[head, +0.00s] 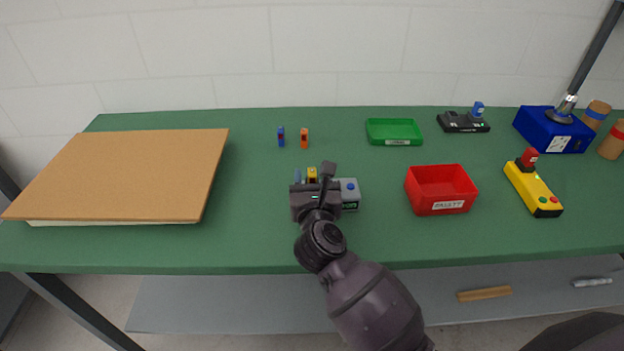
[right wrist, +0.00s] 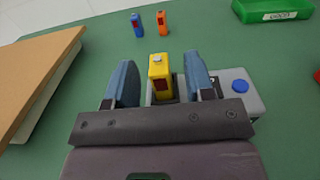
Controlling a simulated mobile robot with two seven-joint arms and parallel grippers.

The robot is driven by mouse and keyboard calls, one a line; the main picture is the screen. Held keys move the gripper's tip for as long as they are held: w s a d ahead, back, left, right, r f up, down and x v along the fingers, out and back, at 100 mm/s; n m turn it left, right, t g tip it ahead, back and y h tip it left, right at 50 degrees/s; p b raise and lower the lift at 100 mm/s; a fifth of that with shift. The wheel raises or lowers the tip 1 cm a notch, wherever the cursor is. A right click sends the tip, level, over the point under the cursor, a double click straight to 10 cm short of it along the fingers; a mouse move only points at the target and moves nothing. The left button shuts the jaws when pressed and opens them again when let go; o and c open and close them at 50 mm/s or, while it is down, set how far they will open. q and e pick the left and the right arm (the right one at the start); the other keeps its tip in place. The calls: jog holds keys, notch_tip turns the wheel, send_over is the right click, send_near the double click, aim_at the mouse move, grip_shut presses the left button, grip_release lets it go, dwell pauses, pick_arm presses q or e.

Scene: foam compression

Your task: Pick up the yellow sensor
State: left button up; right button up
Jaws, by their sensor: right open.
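The yellow sensor (head: 312,173) stands upright at a small grey device (head: 349,192) near the middle of the green table. In the right wrist view the yellow sensor (right wrist: 159,76) has a dark red patch and a light round top, and sits between my fingers. My right gripper (head: 312,178) is open, with its blue fingers (right wrist: 159,84) one on each side of the sensor and a gap visible on both sides. The grey device (right wrist: 238,90) with a blue button is partly hidden behind my gripper. My left gripper is not in view.
A blue sensor (head: 281,136) and an orange one (head: 304,138) stand behind. A green tray (head: 395,121), a red bin (head: 441,178) labelled FAULTY and a yellow control box (head: 533,189) are to the right. A large brown board (head: 130,175) covers the left side.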

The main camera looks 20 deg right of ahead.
jog(key=shift+x, duration=0.85)
grip_shut()
